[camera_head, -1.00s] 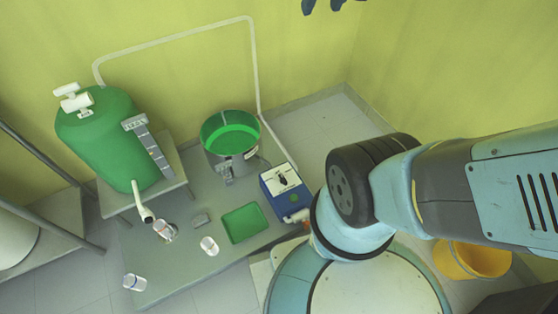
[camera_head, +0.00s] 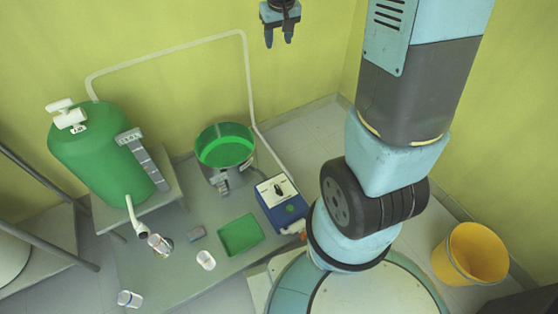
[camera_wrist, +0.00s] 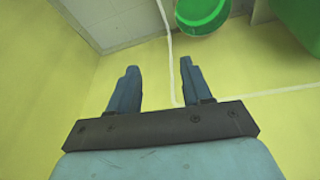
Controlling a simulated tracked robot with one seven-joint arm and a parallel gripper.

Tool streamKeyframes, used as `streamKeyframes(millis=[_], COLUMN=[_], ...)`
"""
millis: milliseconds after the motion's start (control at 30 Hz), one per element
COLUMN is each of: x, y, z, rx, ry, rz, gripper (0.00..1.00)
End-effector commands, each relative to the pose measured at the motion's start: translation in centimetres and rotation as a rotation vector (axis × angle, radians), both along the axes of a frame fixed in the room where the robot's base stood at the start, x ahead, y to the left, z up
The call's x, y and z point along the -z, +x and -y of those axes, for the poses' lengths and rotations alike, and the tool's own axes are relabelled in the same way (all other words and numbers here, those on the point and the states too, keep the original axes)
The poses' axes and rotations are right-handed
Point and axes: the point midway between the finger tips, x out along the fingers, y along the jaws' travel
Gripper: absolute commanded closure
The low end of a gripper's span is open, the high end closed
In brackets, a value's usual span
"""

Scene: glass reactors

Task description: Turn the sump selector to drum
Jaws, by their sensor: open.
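The likely sump selector is a black knob (camera_head: 278,188) on the white top face of a blue box (camera_head: 283,212), on the grey bench; its labels are too small to read. A white hose (camera_head: 247,80) runs from near the box up the wall and over to a green tank (camera_head: 100,150). A metal pot with a green inside (camera_head: 225,152) stands left of the box. My gripper (camera_head: 279,42) is open and empty, high above the bench at the top of the head view. In the wrist view its two fingers (camera_wrist: 157,75) are apart with nothing between them.
A green tray (camera_head: 240,235) lies in front of the pot. A small clear vessel (camera_head: 206,260), another at the bench's left edge (camera_head: 130,299) and a flask (camera_head: 160,244) under the tank's spout stand nearby. A yellow bucket (camera_head: 470,254) is on the floor at right.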

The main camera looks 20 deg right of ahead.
Motion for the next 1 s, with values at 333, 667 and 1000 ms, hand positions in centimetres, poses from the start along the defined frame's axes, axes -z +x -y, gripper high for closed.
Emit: streamKeyframes(millis=[333, 667, 1000], x=[9.8, 20.2, 32.1], y=[5.2, 8.1, 8.7], z=[0.0, -0.1, -0.3], rx=[-0.020, -0.046, -0.076], ry=[-0.012, -0.017, -0.015], rz=[-0.062, -0.115, -0.170], gripper=[0.51, 0.51, 0.51])
